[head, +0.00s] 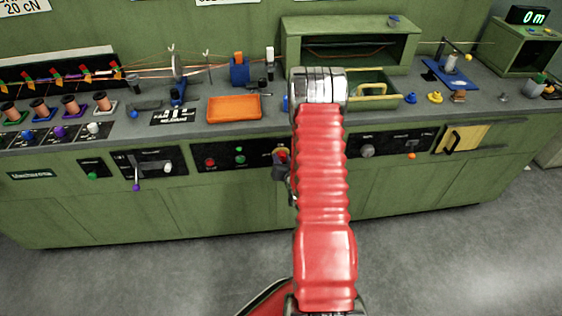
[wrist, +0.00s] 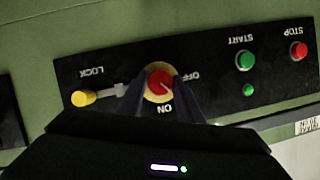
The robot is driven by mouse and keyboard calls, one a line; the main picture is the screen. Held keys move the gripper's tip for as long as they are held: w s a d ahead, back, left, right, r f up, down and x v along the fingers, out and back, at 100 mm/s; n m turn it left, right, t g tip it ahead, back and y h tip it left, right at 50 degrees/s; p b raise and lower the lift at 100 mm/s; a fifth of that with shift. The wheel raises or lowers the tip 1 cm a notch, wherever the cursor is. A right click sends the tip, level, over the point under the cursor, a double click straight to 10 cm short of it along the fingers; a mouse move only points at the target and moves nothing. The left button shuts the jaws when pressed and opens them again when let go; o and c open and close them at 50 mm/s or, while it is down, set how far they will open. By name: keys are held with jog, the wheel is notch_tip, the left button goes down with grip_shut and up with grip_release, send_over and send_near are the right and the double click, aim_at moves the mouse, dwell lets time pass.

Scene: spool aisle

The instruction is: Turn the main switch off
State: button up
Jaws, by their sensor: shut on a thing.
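The main switch is a red round knob on a yellow disc (wrist: 160,86), set in a black panel in the wrist view. The lettering shows upside down, with ON below the knob and OFF to its upper right. The knob's exact pointing is too small to tell. My gripper (wrist: 160,92) has one dark finger on each side of the knob and is shut on it. In the head view the switch (head: 282,156) is partly visible just left of my red arm, with my gripper (head: 279,172) at it.
A yellow LOCK knob (wrist: 83,98) sits beside the switch on the panel. A green START button (wrist: 245,60) and a red STOP button (wrist: 298,50) are on its other side. An orange tray (head: 234,108) and open drawer (head: 376,92) are above on the bench.

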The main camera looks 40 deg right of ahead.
jog(key=n, duration=0.1)
jog(key=n+g+h, duration=0.1)
jog(key=n+h, duration=0.1)
jog(key=shift+w+a+r+n, duration=0.1)
jog(key=shift+w+r+n, duration=0.25)
jog(key=shift+w+n, duration=0.05)
jog(key=n+g+h, duration=0.1)
jog(key=n+h, duration=0.1)
jog(key=n, duration=0.1)
jog(key=shift+w+a, duration=0.1)
jog(key=shift+a, duration=0.1)
jog(key=shift+n, duration=0.3)
jog(key=shift+f, duration=0.1)
jog(key=o, duration=1)
jog(key=shift+f, duration=0.1)
jog(key=shift+o, duration=0.2)
jog(key=shift+s, duration=0.2)
jog(key=shift+a, duration=0.1)
